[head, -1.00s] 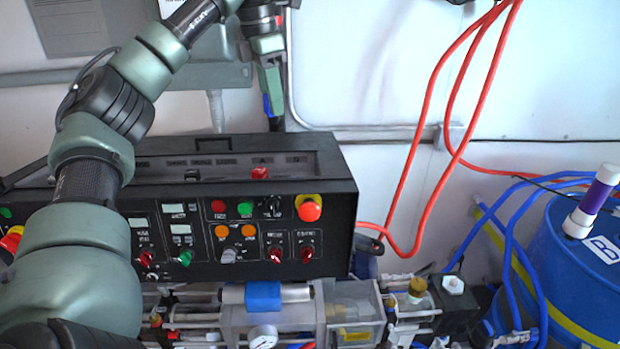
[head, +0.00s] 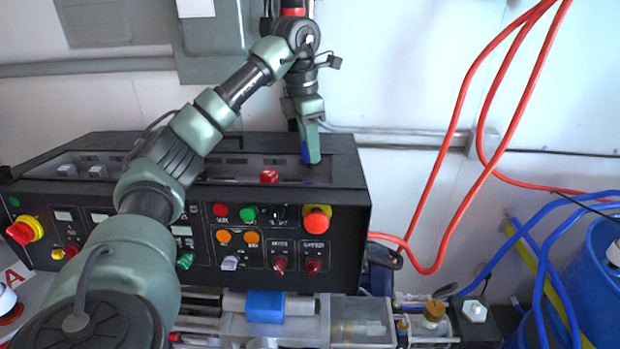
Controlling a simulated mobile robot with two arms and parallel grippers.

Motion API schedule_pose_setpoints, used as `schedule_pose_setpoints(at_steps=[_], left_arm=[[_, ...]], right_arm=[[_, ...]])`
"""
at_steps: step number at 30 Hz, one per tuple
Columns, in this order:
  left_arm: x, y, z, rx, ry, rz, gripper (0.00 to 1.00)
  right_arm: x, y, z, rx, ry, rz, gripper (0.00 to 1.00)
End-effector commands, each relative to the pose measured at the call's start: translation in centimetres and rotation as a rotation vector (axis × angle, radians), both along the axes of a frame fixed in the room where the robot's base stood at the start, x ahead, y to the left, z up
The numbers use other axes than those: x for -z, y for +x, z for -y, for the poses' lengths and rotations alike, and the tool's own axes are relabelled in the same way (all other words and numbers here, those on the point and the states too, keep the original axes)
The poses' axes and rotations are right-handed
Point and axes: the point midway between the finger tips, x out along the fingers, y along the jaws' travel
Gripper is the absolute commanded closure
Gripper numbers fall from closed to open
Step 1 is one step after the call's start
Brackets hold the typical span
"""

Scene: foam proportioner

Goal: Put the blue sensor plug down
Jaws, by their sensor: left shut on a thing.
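My left arm reaches in from the left over the black control box (head: 345,190), and my left gripper (head: 310,150) points down over the right part of its top. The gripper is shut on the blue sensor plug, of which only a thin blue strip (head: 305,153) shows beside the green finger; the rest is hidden. The fingertips appear at or just above the box's recessed top; I cannot tell whether the plug touches it. My right gripper is not in view.
The box front carries several buttons and knobs, including a red button on yellow (head: 317,220). A red part (head: 269,176) stands in the box top, left of the gripper. Red hoses (head: 452,130) hang to the right. A blue barrel (head: 592,290) stands at far right.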

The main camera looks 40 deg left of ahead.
Motion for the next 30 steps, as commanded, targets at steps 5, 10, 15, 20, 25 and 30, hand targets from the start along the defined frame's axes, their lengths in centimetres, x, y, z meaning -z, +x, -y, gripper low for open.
schedule_pose_setpoints(at_steps=[5,10,15,20,25,30], left_arm=[[2.6,-0.1,-0.1,-0.001,0.002,-0.002,1.0],[4.0,-0.1,-0.1,-0.001,0.001,-0.003,1.0],[6.4,-0.1,-0.1,0.0,0.002,-0.004,1.0],[7.3,-0.1,-0.1,0.0,0.0,0.001,1.0],[7.3,-0.1,0.0,0.0,0.0,0.001,1.0],[7.6,-0.1,0.0,0.0,0.001,0.0,0.66]], right_arm=[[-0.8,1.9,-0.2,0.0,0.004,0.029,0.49],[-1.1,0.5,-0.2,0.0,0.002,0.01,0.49],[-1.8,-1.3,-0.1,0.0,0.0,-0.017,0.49],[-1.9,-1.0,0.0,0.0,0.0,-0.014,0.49],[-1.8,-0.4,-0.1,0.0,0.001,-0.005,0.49],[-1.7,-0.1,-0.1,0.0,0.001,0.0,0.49]])
